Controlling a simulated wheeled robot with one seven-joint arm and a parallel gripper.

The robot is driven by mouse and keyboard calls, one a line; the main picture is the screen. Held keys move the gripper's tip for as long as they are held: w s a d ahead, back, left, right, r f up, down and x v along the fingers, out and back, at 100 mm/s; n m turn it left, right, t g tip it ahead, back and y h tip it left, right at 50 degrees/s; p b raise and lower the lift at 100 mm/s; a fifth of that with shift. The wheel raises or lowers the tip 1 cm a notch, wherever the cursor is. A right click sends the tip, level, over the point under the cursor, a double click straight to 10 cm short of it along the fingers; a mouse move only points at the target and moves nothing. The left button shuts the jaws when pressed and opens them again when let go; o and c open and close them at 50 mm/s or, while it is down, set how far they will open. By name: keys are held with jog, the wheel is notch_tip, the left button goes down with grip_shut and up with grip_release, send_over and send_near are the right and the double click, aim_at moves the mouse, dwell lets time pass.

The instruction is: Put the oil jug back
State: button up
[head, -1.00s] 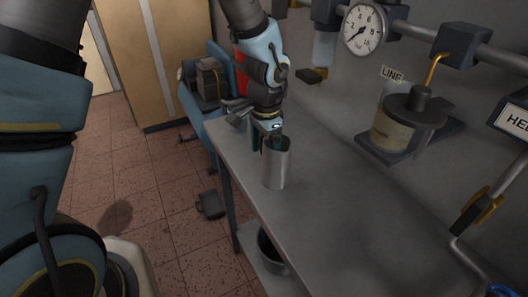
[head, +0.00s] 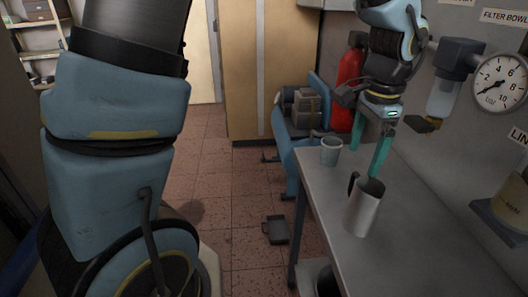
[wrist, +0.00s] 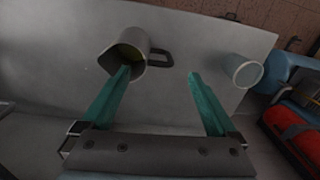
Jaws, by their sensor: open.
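The oil jug (head: 364,210) is a grey metal jug with a dark handle, standing upright near the front edge of the grey bench (head: 400,262). In the wrist view the jug (wrist: 122,66) shows its open mouth with yellowish oil inside, and its handle points right. My gripper (head: 367,160) has two long teal fingers and is open and empty, just behind and above the jug. In the wrist view the gripper (wrist: 158,72) has its fingertips spread apart, with the handle beyond the space between them. I cannot tell whether the left fingertip touches the jug.
A pale cup (head: 331,153) stands at the bench's far left corner, also in the wrist view (wrist: 246,72). A red fire extinguisher (head: 347,90) is behind the bench. A pressure gauge (head: 499,83) and filter bowl (head: 442,98) hang on the wall. A dark object (head: 277,230) lies on the floor.

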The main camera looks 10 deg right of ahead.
jog(key=w+a+f+n, duration=0.1)
jog(key=w+a+n, duration=0.35)
jog(key=a, duration=0.55)
jog(key=w+a+f+n, duration=0.1)
jog(key=w+a+n, duration=0.35)
jog(key=a, duration=0.45)
jog(key=a+f+n+t, duration=0.1)
jog(key=a+n, duration=0.6)
jog(key=a, duration=0.9)
jog(key=shift+s+n, duration=0.4)
jog(key=shift+s, duration=0.05)
jog(key=shift+a+f, duration=0.1)
